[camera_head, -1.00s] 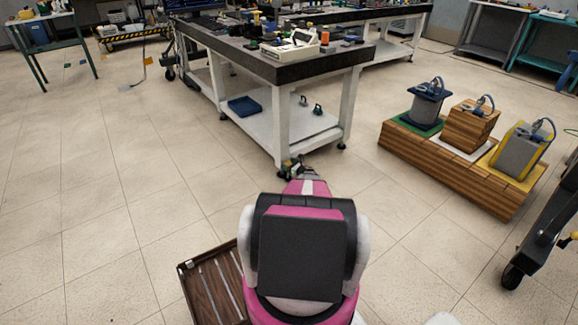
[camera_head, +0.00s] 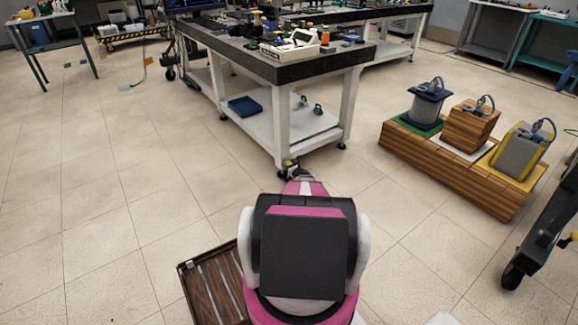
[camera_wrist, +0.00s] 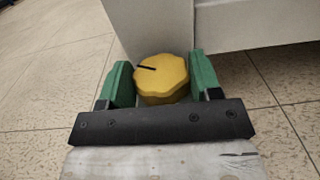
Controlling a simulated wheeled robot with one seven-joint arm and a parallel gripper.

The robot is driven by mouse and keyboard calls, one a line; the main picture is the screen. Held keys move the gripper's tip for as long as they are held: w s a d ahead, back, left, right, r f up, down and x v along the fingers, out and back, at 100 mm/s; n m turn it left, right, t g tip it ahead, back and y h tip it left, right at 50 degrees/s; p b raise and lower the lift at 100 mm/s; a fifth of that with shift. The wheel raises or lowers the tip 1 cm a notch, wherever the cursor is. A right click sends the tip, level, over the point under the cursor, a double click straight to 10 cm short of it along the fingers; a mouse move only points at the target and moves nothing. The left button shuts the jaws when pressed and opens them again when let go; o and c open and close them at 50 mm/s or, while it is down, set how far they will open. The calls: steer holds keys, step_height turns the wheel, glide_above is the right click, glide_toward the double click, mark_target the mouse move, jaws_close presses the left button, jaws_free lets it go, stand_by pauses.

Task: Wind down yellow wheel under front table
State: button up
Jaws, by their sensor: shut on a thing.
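The yellow wheel (camera_wrist: 162,80) shows in the wrist view as a scalloped knob with a dark mark on its top, near the upper left. It sits at the foot of the front table's leg (camera_wrist: 150,20). My gripper (camera_wrist: 160,85) has its green fingers on both sides of the wheel and is shut on it. In the head view the front table (camera_head: 300,68) has a dark top and white legs. My gripper (camera_head: 292,170) is at the bottom of its near leg, and the wheel is barely discernible there.
A wooden plinth (camera_head: 450,170) with several coil pieces stands to the right. A dark wheeled frame (camera_head: 540,230) is at the right edge. A brown slatted tray (camera_head: 212,290) is at the lower left. Floor to the left is clear.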

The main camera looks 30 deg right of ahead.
steer(key=shift+s+a+m+h, duration=0.15)
steer(key=shift+m+h, duration=1.45)
steer(key=shift+h, duration=0.9)
steer(key=shift+g+h, duration=0.3)
steer(key=o, duration=0.9)
steer(key=shift+o, duration=0.2)
steer(key=v, duration=1)
steer(key=shift+s, duration=0.3)
